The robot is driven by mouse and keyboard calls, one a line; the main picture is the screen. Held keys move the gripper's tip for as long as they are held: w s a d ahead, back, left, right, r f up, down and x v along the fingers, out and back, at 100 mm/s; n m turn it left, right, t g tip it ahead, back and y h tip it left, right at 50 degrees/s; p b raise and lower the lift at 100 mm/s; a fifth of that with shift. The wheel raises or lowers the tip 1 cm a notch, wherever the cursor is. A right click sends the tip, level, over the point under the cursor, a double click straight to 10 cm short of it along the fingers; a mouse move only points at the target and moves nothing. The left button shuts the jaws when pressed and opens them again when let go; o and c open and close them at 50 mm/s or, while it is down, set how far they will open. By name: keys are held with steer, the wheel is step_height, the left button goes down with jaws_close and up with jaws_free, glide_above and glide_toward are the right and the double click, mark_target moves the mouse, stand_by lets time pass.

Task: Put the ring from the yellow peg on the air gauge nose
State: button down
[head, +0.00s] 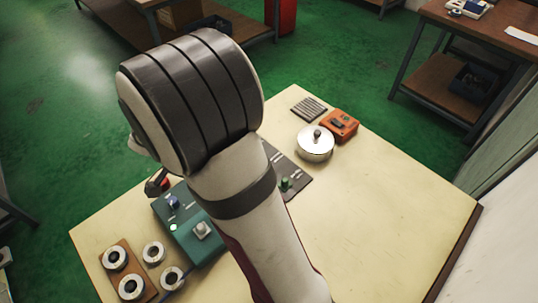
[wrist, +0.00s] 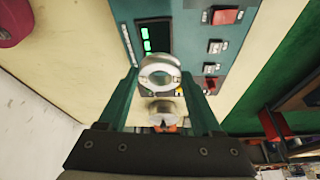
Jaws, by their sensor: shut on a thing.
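In the wrist view, my gripper (wrist: 161,84) is shut on a silver ring (wrist: 158,60), with one teal finger on each side and the ring's bore facing the camera. A short silver cylinder (wrist: 165,108), perhaps the air gauge nose, shows just below the ring in the picture. I cannot tell whether the two touch. A teal panel (wrist: 183,22) with a green-lit display lies behind the ring. In the head view, my arm hides the gripper and the held ring. The yellow peg cannot be made out.
In the head view, a teal box (head: 185,247) with knobs stands at the table's left. Several rings stand near a wooden board (head: 118,247). A dark board with a green peg (head: 285,183), a silver lidded pot (head: 315,148) and an orange box (head: 341,124) are farther back. The right tabletop is clear.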

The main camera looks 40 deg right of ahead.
glide_above(199, 226)
steer(key=shift+a, duration=0.1)
steer(key=shift+a+f, duration=0.15)
steer(key=shift+a, duration=0.1)
steer(key=shift+f, duration=1.75)
steer(key=shift+f, duration=0.15)
steer(key=shift+f, duration=0.85)
steer(key=shift+f, duration=0.75)
jaws_free()
steer(key=shift+r, duration=0.1)
